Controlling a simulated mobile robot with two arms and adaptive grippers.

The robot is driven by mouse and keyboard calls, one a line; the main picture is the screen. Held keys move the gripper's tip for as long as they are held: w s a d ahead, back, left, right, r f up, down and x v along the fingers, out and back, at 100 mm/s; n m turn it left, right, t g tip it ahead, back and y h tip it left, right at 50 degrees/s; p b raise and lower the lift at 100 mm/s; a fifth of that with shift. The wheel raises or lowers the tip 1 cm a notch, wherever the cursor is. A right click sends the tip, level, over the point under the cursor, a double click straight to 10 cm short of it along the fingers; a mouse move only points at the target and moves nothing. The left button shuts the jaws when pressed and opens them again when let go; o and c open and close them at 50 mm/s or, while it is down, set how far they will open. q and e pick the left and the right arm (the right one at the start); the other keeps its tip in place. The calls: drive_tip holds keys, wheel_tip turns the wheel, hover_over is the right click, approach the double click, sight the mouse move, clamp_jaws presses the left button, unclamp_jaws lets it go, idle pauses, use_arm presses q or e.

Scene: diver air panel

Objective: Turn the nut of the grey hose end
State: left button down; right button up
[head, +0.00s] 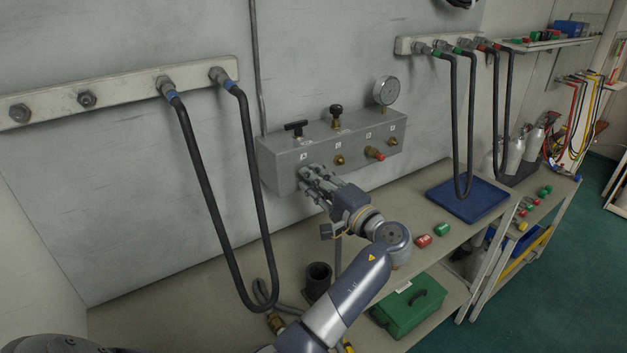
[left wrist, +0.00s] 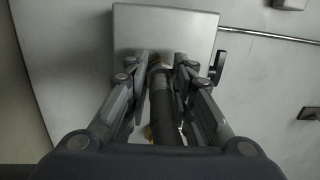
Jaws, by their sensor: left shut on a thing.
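The grey panel box (head: 330,150) is on the wall, with two knobs and a gauge on top and brass fittings on its front. My left gripper (head: 306,176) is at the box's left front port, under the label A. In the left wrist view its fingers (left wrist: 160,64) close from both sides around the hose end. The dark grey hose end (left wrist: 164,108) runs between the fingers towards the box. My right gripper is not in view.
Black hoses (head: 190,140) hang in a loop from a wall rail at the left. A dark cup (head: 318,278) stands on the bench below the box. A green case (head: 410,305), a blue tray (head: 468,198) and red and green caps are to the right.

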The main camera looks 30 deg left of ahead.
use_arm(q)
drive_tip(key=c, duration=1.4)
unclamp_jaws()
drive_tip(key=shift+d+f, duration=0.15)
drive_tip(key=shift+o, duration=0.2)
drive_tip(key=shift+d, duration=0.2)
drive_tip(key=shift+a, duration=0.1)
drive_tip(key=v, duration=1.2)
